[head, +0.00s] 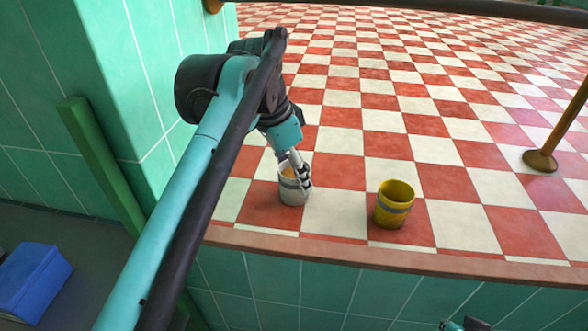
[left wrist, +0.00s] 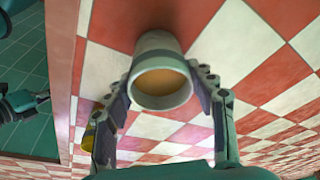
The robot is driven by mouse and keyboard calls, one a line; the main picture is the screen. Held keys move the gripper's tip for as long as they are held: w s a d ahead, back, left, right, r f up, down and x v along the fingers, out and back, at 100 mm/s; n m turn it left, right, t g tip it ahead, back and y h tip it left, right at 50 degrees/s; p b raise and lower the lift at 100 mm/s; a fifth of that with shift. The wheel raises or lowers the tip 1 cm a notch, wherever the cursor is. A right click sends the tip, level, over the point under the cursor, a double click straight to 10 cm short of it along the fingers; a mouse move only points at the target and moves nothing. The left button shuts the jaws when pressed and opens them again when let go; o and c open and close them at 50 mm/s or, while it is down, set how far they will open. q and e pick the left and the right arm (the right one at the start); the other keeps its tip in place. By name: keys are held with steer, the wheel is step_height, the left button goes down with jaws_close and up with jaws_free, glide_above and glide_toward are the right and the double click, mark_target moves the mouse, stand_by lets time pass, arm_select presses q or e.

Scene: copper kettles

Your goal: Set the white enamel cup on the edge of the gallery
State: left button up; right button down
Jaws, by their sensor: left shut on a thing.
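The white enamel cup (head: 291,194), with a grey band and an orange-yellow inside, is upright at the red-and-white checkered gallery (head: 338,229), close to its front edge. Whether its base touches the tiles I cannot tell for sure. My left gripper (head: 296,174) comes down on it from above and is shut on it. In the left wrist view the cup (left wrist: 157,44) sits between the two fingers (left wrist: 160,90), one on each side. My right gripper (head: 464,325) shows only partly at the bottom edge of the head view, below the gallery; its jaws are unclear.
A yellow cup (head: 394,206) with a grey band stands to the right of the white cup, near the same edge. A brass post foot (head: 540,160) is farther right. A green-tiled wall (head: 145,60) rises at the left. A blue box (head: 33,283) lies below left.

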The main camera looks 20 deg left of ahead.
arm_select(q)
steer(key=shift+f, duration=0.15)
steer(key=o, duration=1.2)
steer(key=shift+c, duration=0.2)
steer(key=b+v, duration=0.1)
steer(key=v, duration=1.1)
steer(key=shift+s, duration=0.1)
